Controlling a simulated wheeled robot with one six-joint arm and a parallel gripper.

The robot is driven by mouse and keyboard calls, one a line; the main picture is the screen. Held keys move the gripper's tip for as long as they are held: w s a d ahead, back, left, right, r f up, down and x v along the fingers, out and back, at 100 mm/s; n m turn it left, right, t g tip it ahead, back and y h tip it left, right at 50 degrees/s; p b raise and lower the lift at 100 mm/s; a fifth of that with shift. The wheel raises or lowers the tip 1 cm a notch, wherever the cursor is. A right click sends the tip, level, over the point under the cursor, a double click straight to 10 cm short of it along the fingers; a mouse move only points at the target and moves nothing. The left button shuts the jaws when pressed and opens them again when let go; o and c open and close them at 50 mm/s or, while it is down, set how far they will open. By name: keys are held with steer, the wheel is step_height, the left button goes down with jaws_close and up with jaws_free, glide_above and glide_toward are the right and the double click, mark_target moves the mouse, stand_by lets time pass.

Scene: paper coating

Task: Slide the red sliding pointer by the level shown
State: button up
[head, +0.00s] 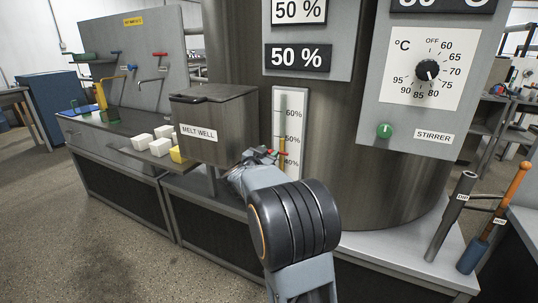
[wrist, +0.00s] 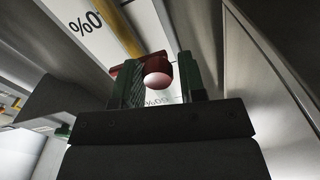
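The level gauge (head: 291,100) is a pale upright strip on the steel tank, marked 60%, 50% and 40%. Its tube shows a yellow column (head: 282,144) with its top near the 50% mark. The red sliding pointer (head: 284,153) is on the gauge between the 50% and 40% marks. Its red knob (wrist: 157,72) shows in the wrist view between the green fingers of my gripper (wrist: 163,85). The fingers sit close on both sides and appear shut on it. In the head view my gripper (head: 262,156) is at the gauge, partly hidden by my wrist.
The melt well box (head: 215,125) stands just left of the gauge. A display (head: 297,57) above the gauge reads 50 %. The dial panel (head: 430,70) is at the right.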

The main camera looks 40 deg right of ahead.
jaws_close()
steer(key=shift+r, duration=0.1)
step_height(320, 180, up, 9)
steer(key=p, duration=0.9)
steer(key=shift+o, duration=0.8)
jaws_free()
steer(key=shift+w+a+f, duration=0.1)
steer(key=shift+f, duration=0.15)
steer(key=shift+o, duration=1)
